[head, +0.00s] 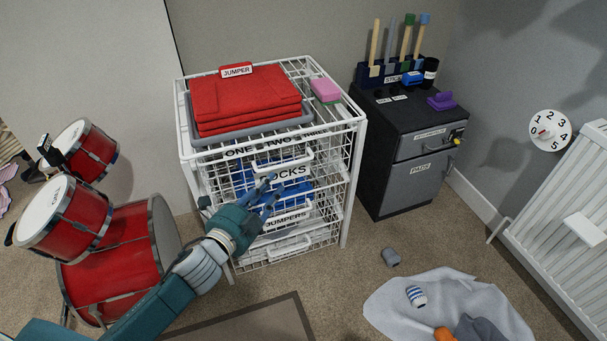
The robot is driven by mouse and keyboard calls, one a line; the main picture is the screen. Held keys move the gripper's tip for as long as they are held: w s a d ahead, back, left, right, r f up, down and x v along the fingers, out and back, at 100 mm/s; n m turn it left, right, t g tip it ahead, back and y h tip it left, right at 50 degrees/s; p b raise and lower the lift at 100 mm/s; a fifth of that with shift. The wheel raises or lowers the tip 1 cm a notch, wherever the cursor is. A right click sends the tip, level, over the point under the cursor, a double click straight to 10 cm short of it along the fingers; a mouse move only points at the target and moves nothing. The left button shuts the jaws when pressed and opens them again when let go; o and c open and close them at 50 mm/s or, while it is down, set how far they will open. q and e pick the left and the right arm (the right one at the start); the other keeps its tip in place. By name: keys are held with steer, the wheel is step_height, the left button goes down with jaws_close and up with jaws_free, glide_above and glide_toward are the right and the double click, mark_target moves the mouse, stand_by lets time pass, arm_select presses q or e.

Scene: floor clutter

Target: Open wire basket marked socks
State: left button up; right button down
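The white wire basket marked socks (291,171) is the upper drawer of a white wire rack. Blue items show through its mesh, and it appears pushed in. A pale handle (285,163) sits on its front near the label. My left gripper (269,188) is in front of the basket's lower left front and covers the start of its label. Its two fingers look slightly apart, pointing up and right toward the front. I cannot tell whether they touch the basket or hold anything. My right gripper does not show.
Below is a basket marked jumpers (287,218). Folded red jumpers (245,100) in a grey tray and a pink block (325,90) are on top. Red drums (110,245) stand left, a dark cabinet (380,155) right. A pale cloth (390,300) lies on the carpet.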

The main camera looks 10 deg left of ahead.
arm_select(q)
steer(key=b+x, duration=0.1)
steer(key=x, duration=0.9)
steer(key=shift+w+b, duration=0.3)
steer(key=shift+b, duration=0.05)
steer(key=shift+c, duration=0.3)
jaws_close()
